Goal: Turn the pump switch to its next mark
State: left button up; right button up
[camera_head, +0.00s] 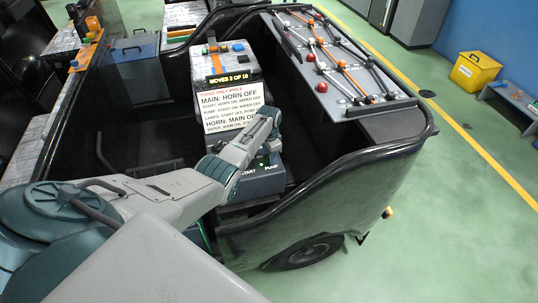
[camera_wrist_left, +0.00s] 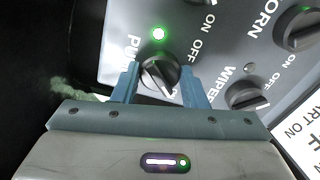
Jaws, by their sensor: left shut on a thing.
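The pump switch (camera_wrist_left: 158,74) is a dark round knob on the grey switch panel (camera_wrist_left: 118,20), beside the partly covered word PUMP. A green lamp (camera_wrist_left: 158,34) glows just above it in the left wrist view. My left gripper (camera_wrist_left: 159,84) has its blue fingers on either side of this knob and is shut on it. I cannot tell clearly which mark the knob points to. In the head view my left forearm reaches over the panel (camera_head: 262,185) and hides most of its switches; the left gripper is mostly hidden there. My right gripper is not in view.
The wiper switch (camera_wrist_left: 246,95) and horn switch (camera_wrist_left: 298,28) sit to the right of the pump switch. The black cart wall (camera_head: 340,185) curves around the right side.

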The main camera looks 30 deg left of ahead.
pick_arm(q)
jog(key=shift+w+m, duration=0.1)
jog(key=shift+m, duration=0.3)
jog(key=o, duration=1)
jog(key=shift+r, duration=0.15)
notch_tip(320, 180, up, 10)
jog(key=shift+r+b, duration=0.25)
jog(key=shift+b, duration=0.2)
